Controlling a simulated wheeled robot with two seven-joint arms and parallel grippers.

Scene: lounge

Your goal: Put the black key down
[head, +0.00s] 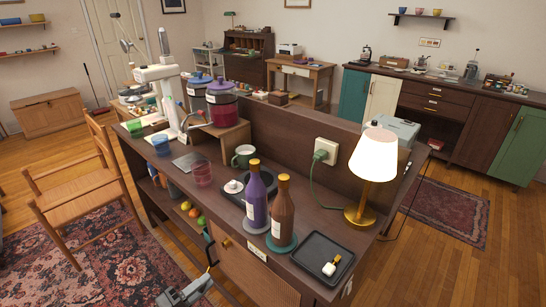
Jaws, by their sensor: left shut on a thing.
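My left gripper (190,291) is at the bottom edge, low in front of the cabinet with the dark wooden top. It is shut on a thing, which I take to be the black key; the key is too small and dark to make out. A black tray (309,275) lies on the near right end of the dark counter (218,218), above and to the right of the gripper. A small white and yellow item (332,265) lies on the tray. My right gripper is not in view.
A purple bottle (255,197) and a brown bottle (281,215) stand on coasters left of the tray. A lit lamp (373,162) stands behind it. A mug (243,156) and a reddish glass (202,173) are farther back. A wooden chair (80,195) stands at the left.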

